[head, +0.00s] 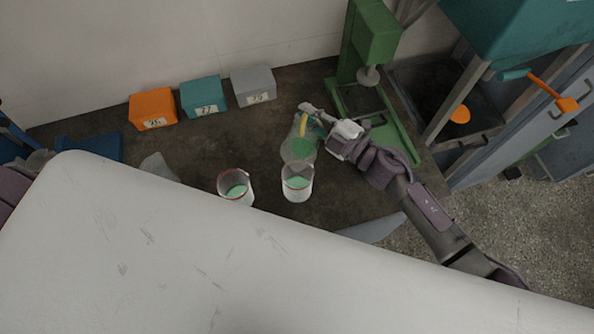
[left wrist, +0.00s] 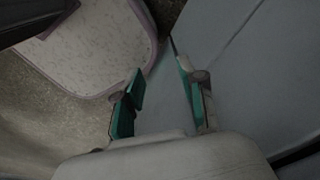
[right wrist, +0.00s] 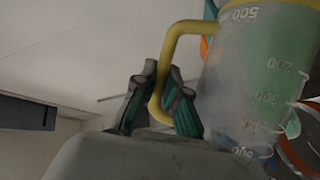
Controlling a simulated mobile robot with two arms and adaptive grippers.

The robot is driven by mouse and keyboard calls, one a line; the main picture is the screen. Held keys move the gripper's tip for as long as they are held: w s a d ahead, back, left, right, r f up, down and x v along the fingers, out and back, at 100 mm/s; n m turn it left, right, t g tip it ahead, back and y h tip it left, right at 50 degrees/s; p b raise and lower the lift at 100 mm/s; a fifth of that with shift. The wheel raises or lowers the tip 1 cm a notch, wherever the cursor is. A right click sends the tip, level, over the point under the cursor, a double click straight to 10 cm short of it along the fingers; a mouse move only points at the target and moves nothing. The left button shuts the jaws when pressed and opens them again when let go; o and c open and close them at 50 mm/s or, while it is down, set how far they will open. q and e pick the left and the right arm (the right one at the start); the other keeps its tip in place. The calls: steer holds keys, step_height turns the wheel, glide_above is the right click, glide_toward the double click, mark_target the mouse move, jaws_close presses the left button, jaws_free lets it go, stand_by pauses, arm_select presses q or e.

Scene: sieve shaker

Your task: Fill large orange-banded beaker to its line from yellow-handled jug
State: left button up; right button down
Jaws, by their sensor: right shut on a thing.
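The clear jug (head: 299,148) with green contents and a yellow handle (right wrist: 172,62) is tilted, its mouth just over the right one of two clear beakers. This right beaker (head: 297,190) and the left beaker (head: 236,194) stand on the dark bench, each with green contents low inside and a reddish band. I cannot tell clearly which band is orange. My right gripper (right wrist: 158,92) is shut on the yellow handle. White marks show on the jug wall (right wrist: 255,75) in the right wrist view. My left gripper (left wrist: 160,82) is open and empty, away from the beakers.
Orange (head: 153,108), teal (head: 203,97) and grey (head: 253,86) labelled bins line the back of the bench. A green press-like frame (head: 375,40) stands right of the jug. A large pale surface covers the near part of the head view.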

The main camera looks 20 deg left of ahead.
steer(key=shift+d, duration=0.1)
stand_by(0.3)
steer(key=shift+s+b, duration=0.15)
steer(key=shift+b, duration=0.2)
steer(key=shift+s+r+n+y, duration=0.2)
steer(key=shift+n+y, duration=0.1)
steer(key=shift+n, duration=0.1)
stand_by(1.6)
